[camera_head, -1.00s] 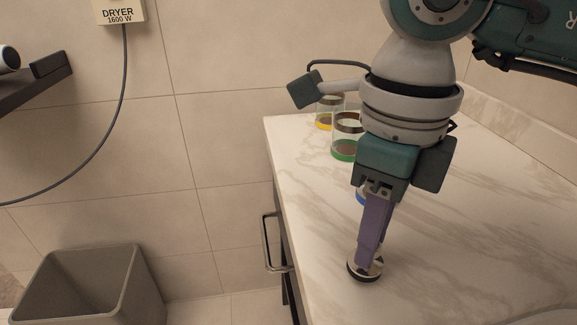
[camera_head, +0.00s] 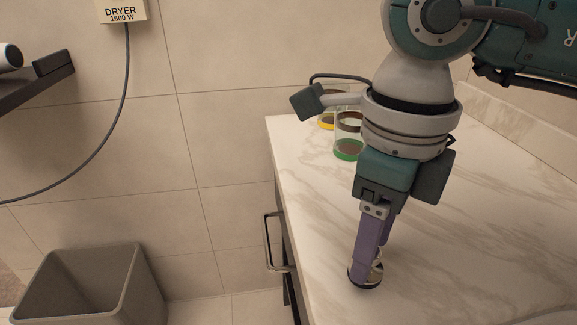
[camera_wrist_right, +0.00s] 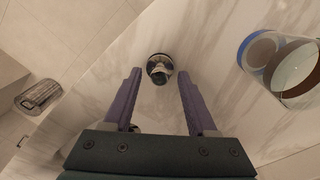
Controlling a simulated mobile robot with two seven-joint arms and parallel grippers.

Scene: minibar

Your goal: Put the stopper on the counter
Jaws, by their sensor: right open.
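The stopper (camera_head: 376,276), a small shiny metal piece with a dark base, stands on the marble counter (camera_head: 480,240) near its front-left edge. In the head view it is partly hidden behind my purple fingers. My right gripper (camera_head: 364,272) points down at it. In the right wrist view, the stopper (camera_wrist_right: 160,67) sits between and just beyond the two open fingertips (camera_wrist_right: 159,74), with a gap on each side. The right gripper is open and empty. My left gripper is in neither view.
Glass jars with a green band (camera_head: 348,153) and a yellow band (camera_head: 327,122) stand behind my right arm. A blue-banded jar (camera_wrist_right: 283,68) shows right of the fingers in the wrist view. A grey bin (camera_head: 95,285) stands on the floor, left of the counter.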

